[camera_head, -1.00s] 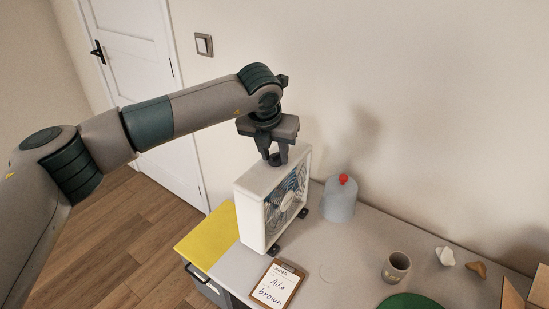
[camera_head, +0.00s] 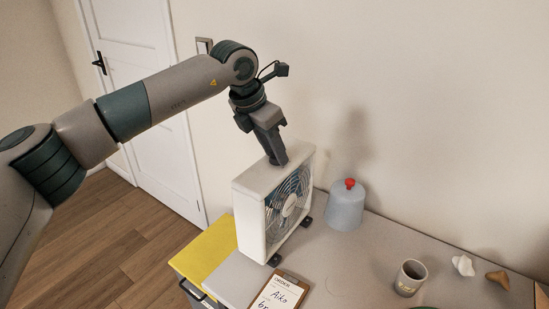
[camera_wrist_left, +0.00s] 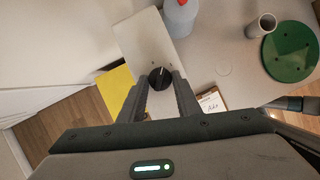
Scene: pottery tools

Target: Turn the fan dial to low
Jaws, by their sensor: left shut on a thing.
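The white box fan (camera_head: 262,180) stands upright on the table, its blue-bladed grille facing right. In the left wrist view, the fan's top (camera_wrist_left: 150,45) carries a dark round dial (camera_wrist_left: 160,78) with a light pointer line and small marks beside it. My left gripper (camera_head: 278,160) comes down from above onto the fan's top; it also shows in the left wrist view (camera_wrist_left: 160,84), with its fingers on either side of the dial, shut on it. In the head view the dial is hidden by the gripper.
A grey jug with a red knob (camera_head: 346,206) stands right of the fan. A clipboard (camera_head: 281,292) lies in front, and a yellow panel (camera_head: 205,250) is at left. A cup (camera_head: 410,278) and small pieces (camera_head: 463,265) stand farther right. A green disc (camera_wrist_left: 290,52) shows in the wrist view.

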